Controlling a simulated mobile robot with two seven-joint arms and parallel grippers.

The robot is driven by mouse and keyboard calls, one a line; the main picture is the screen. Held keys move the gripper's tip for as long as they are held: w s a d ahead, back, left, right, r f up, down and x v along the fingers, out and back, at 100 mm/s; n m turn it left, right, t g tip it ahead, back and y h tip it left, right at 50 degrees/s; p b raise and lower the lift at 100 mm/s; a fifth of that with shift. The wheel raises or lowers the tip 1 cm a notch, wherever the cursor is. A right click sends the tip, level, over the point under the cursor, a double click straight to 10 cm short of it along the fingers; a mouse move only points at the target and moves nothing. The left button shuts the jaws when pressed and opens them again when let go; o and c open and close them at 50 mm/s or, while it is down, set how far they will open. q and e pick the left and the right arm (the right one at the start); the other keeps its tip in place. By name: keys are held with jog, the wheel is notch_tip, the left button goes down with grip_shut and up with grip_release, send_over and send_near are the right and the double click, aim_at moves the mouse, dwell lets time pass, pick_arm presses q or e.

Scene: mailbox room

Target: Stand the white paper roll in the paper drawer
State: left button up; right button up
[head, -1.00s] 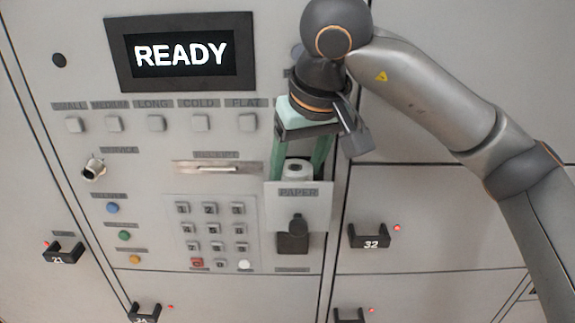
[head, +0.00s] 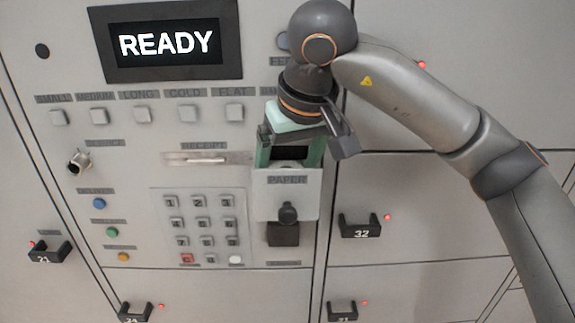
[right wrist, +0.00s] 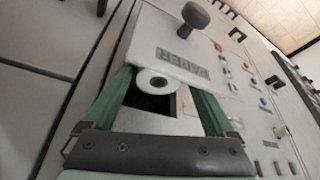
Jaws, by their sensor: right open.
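The white paper roll (right wrist: 157,82) stands on end in the paper drawer, with its round end and dark core hole showing in the right wrist view. The paper drawer (head: 286,195) is pulled out, and its light front has a PAPER label and a dark knob. My right gripper (head: 290,158) is open just behind the drawer front. In the right wrist view its green fingers lie on either side of the roll, apart from it. In the head view the roll is almost wholly hidden by the drawer front and gripper. My left gripper is not in view.
The panel holds a READY screen (head: 167,44), a keypad (head: 201,222), a receipt slot (head: 205,159) and several buttons left of the drawer. Locker handle 32 (head: 361,226) juts out to the right. A dark recess (head: 283,234) shows below the drawer knob.

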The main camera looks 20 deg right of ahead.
jog(key=shift+r, duration=0.3)
jog(key=p+v, duration=0.1)
jog(key=v, duration=1)
jog(key=shift+s+r, duration=0.15)
jog(key=shift+r, duration=0.2)
dwell(0.5)
